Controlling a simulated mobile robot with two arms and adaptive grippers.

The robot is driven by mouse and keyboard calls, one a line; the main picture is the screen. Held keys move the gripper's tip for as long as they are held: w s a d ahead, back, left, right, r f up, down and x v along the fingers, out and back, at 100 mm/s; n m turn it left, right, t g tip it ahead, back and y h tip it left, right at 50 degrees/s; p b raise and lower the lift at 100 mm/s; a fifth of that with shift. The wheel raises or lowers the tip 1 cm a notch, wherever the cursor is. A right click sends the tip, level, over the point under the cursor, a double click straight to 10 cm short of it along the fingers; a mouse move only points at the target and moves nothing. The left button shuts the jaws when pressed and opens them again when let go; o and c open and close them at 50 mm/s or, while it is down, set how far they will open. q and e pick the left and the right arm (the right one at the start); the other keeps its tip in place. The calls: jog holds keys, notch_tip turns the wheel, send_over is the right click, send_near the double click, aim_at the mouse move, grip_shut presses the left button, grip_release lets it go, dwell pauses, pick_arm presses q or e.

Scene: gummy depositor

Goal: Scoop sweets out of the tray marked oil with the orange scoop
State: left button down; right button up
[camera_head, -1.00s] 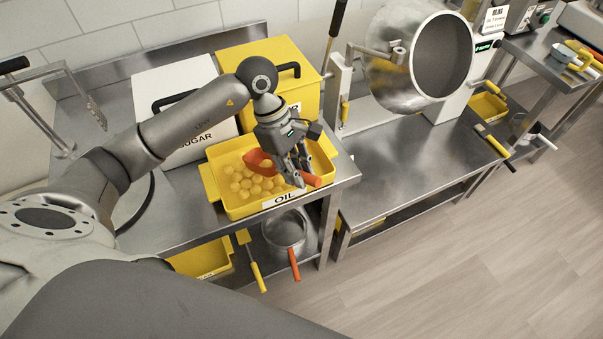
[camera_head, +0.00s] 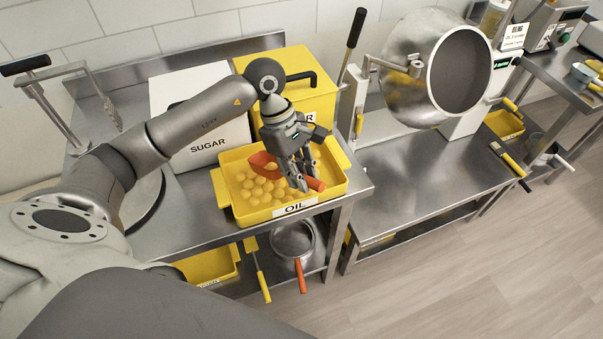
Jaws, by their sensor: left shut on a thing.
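The yellow tray marked OIL (camera_head: 337,186) stands at the front right of the steel table, with many round yellow sweets (camera_head: 250,190) in its left and middle part. My left gripper (camera_head: 299,184) points down over the right part of the tray and is shut on the handle of the orange scoop (camera_head: 316,184). The scoop's bowl is on the left of the fingers, at the sweets; something yellow shows in it. Whether the bowl touches the sweets below is hard to tell. My right gripper is out of view.
Behind the tray stand a white SUGAR bin (camera_head: 208,150) and a yellow bin (camera_head: 272,62). A steel drum (camera_head: 460,70) stands over the bench at right, whose top (camera_head: 420,165) is mostly clear. A pan (camera_head: 294,240) with an orange handle is on the shelf below.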

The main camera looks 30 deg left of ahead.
pick_arm(q)
jog(key=shift+s+d+r+t+y+p, duration=0.1)
jog(key=shift+d+r+y+p, duration=0.3)
jog(key=shift+r+p, duration=0.9)
jog(key=shift+s+d+r+t+y+p, duration=0.2)
jog(key=shift+r+y+p, duration=0.45)
jog(key=shift+r, duration=1.25)
jog(key=shift+w+d+r+y+p, duration=0.1)
jog(key=shift+d+r+y+p, duration=0.3)
jog(key=shift+r+p, duration=0.95)
jog(key=shift+r+b, duration=0.2)
jog(key=shift+b, duration=0.1)
jog(key=c, duration=1.8)
grip_release()
jog(key=shift+c, duration=0.2)
grip_shut()
